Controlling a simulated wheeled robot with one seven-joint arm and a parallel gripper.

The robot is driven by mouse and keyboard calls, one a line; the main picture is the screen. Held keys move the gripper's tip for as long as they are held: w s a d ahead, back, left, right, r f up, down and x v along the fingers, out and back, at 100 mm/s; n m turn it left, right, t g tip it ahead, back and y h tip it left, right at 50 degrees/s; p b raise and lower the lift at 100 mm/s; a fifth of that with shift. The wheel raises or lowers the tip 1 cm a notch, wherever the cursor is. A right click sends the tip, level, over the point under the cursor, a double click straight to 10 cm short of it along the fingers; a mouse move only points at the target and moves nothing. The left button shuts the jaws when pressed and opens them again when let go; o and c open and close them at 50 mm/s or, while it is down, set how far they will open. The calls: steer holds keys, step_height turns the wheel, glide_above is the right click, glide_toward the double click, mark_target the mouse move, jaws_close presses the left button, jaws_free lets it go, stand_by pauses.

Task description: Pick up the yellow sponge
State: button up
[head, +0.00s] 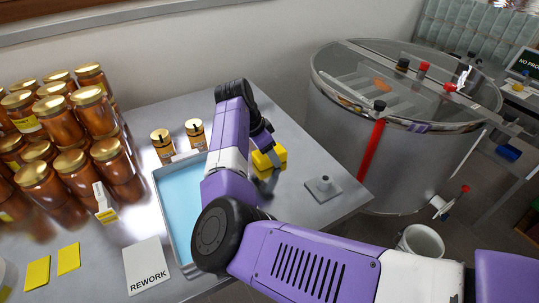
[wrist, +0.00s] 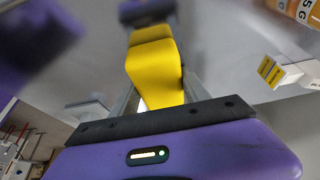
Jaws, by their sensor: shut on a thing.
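The yellow sponge (head: 270,157) is a small bright block above the metal table, to the right of the blue-bottomed tray (head: 158,196). My gripper (head: 264,150) is at the sponge, and my arm hides part of the grip in the head view. In the wrist view, the sponge (wrist: 155,65) sits between the fingers of my gripper (wrist: 152,85), and the gripper is shut on it. I cannot tell whether the sponge touches the table.
Stacked amber jars (head: 72,125) stand at the left, and two small jars (head: 195,134) stand behind the tray. A REWORK card (head: 147,266) and yellow cards (head: 68,258) lie in front. A grey plate with a knob (head: 323,187) is near the right edge. A large tank (head: 345,150) stands beyond.

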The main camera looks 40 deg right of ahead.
steer(key=shift+r, duration=0.15)
step_height(320, 180, up, 20)
steer(key=b, duration=0.1)
stand_by(0.3)
